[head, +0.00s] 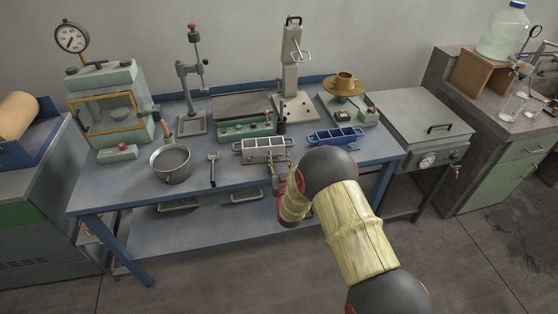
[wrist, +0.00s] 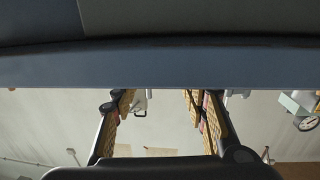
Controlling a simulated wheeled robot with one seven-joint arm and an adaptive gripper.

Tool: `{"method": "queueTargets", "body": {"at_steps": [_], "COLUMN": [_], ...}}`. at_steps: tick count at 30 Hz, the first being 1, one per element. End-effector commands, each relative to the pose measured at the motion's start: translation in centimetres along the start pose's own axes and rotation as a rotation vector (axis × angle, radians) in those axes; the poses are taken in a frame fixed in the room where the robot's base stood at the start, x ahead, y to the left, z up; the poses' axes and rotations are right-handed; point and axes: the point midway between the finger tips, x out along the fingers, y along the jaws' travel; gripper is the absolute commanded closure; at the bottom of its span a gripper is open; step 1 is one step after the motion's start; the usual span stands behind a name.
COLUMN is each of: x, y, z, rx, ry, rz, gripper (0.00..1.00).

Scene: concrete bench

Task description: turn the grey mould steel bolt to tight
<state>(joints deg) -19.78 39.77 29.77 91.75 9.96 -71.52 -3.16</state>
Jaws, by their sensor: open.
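The grey mould (head: 264,149), a three-slot metal mould, lies near the front of the blue bench in the head view. Small brass-coloured fittings show at its ends and front. I cannot pick out the steel bolt among them at this size. My gripper (head: 278,178) is at the bench's front edge, just in front of the mould's right end, partly hidden by my arm. In the wrist view my gripper (wrist: 160,100) has its two fingers wide apart with nothing between them. The wrist view shows the bench's blue edge (wrist: 160,66) but no mould.
A blue mould (head: 335,136) lies right of the grey one. A steel pot (head: 172,164) and a flat tool (head: 213,169) are to the left. A green-fronted unit (head: 246,130) and a tall press (head: 293,70) stand behind. Little bench surface is free around the grey mould.

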Motion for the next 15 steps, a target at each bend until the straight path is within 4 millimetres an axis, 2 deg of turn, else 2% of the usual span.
{"method": "queueTargets", "body": {"at_steps": [7,15], "x": [0.09,0.08], "y": [-0.01,-0.02], "z": [-0.07,-0.07], "rx": [0.0,0.0], "ry": [0.0,0.0], "rz": [0.0,0.0], "gripper": [0.56,0.71]}}
